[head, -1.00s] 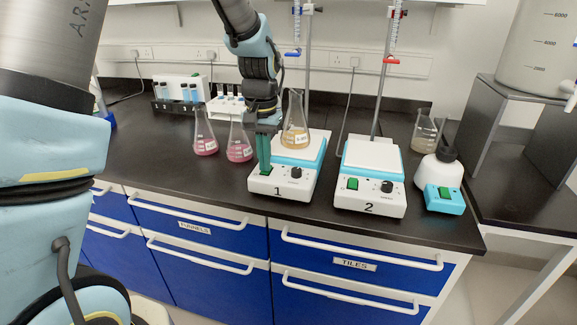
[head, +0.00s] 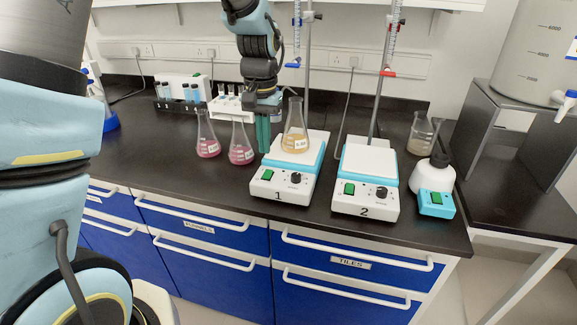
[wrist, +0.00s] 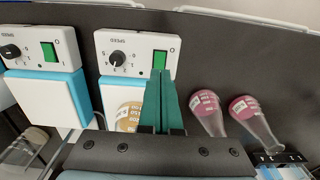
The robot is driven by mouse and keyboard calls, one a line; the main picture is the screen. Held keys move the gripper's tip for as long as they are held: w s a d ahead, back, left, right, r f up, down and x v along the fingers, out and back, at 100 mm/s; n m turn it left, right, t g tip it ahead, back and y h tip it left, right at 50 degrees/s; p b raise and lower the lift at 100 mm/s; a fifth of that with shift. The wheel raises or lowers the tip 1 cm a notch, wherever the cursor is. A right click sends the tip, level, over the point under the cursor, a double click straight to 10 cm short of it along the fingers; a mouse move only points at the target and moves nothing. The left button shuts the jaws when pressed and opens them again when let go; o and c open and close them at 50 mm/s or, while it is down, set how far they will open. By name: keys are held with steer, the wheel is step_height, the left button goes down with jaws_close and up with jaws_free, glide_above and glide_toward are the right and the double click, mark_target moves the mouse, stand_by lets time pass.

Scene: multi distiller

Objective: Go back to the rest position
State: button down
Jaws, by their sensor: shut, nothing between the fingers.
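My gripper (head: 263,148) points down beside stirrer 1 (head: 283,184), at its left rear, with its green fingers together and nothing between them. In the wrist view the closed fingers (wrist: 163,100) lie in front of that stirrer's front panel, near its green switch. A conical flask with amber liquid (head: 294,137) stands on the plate of stirrer 1. My arm reaches in from above, and its forearm leaves the top of the head view.
Two flasks with pink liquid (head: 207,147) (head: 241,153) stand left of my gripper. Tube racks (head: 182,92) are behind them. The front left counter is clear.

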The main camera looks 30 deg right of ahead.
stand_by(0.3)
steer(key=s+a+n, duration=0.2)
steer(key=a+n, duration=0.1)
steer(key=a, duration=1.2)
steer(key=s+a+r+n+t, duration=0.1)
steer(key=a+n, duration=0.3)
steer(key=a, duration=1.1)
steer(key=shift+s+t, duration=0.3)
steer(key=shift+s, duration=0.15)
